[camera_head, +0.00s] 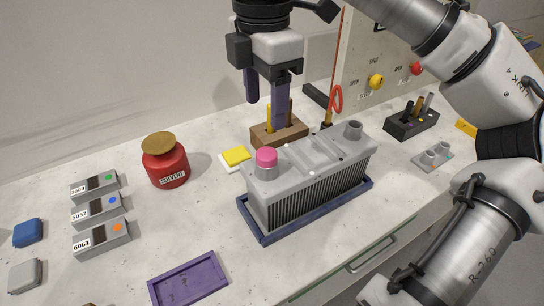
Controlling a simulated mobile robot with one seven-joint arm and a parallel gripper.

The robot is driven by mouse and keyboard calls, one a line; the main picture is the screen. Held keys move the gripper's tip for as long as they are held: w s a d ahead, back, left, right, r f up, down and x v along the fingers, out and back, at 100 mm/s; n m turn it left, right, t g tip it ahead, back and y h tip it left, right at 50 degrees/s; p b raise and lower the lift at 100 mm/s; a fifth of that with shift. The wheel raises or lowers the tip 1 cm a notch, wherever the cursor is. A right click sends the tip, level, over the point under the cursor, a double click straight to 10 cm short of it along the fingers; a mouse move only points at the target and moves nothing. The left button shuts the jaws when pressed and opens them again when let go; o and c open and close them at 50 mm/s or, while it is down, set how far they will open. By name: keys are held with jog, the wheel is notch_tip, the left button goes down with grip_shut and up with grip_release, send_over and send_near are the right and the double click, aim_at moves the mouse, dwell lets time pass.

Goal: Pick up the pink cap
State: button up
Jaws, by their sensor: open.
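The pink cap (266,157) sits on the left stub on top of a grey finned block (316,172). The block stands in a dark blue tray (254,228) on the bench. My gripper (264,98) is open and empty, with its two purple fingers pointing down. In the picture it is above the cap, with one finger to the upper left and one to the upper right; the exact distance in depth cannot be told. The stub under the cap shows only in part.
A red solvent can (166,166) stands left of the block. A wooden tool holder (279,134) is behind it. Labelled grey blocks (97,208) are at the left, a purple tray (188,279) at the front. A black tool holder (411,125) is at the right.

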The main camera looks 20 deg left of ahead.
aim_at(267, 152)
notch_tip(267, 152, down, 10)
jog(key=shift+r+p, duration=0.1)
jog(key=shift+p, duration=0.3)
jog(key=c, duration=1.1)
